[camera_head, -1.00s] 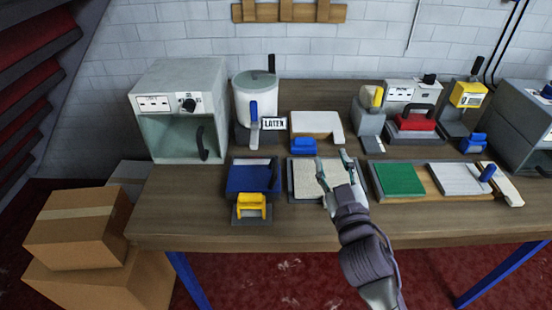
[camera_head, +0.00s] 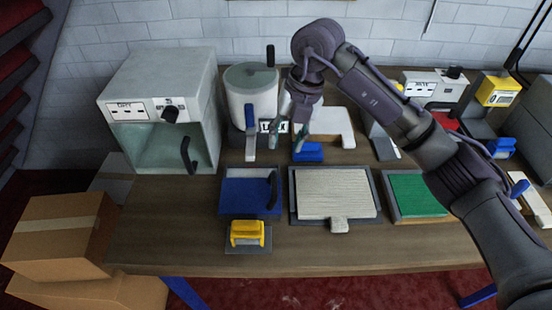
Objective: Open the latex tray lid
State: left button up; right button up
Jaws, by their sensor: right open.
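A blue shallow tray (camera_head: 240,194) lies on the table in front of a white pot (camera_head: 252,95). A dark curved handle (camera_head: 273,188) stands at the tray's right side; I cannot tell whether the blue surface is a lid or the tray's inside. A LATEX sign (camera_head: 268,127) by the pot is partly hidden by my gripper. My right gripper (camera_head: 287,138) points down, open and empty, beyond the blue tray and right of the pot. It looks apart from the tray and handle. My left gripper is not in view.
A yellow-handled tool (camera_head: 247,233) sits in front of the blue tray. A cream ribbed panel (camera_head: 334,193) and a green pad (camera_head: 414,194) lie to its right. A grey cabinet (camera_head: 165,110) stands left. A blue block (camera_head: 308,152) is close by my gripper.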

jog(key=p, duration=0.2)
send_near(275, 184)
jog(key=p+x, duration=0.1)
jog(key=x, duration=0.3)
jog(key=shift+a+f, duration=0.1)
jog(key=shift+f, duration=0.15)
jog(key=x, duration=0.3)
jog(key=shift+s+f+p, duration=0.1)
jog(key=shift+f+p, duration=0.1)
jog(key=shift+p, duration=0.15)
jog(key=shift+a+f, duration=0.1)
jog(key=shift+f, duration=0.3)
grip_shut()
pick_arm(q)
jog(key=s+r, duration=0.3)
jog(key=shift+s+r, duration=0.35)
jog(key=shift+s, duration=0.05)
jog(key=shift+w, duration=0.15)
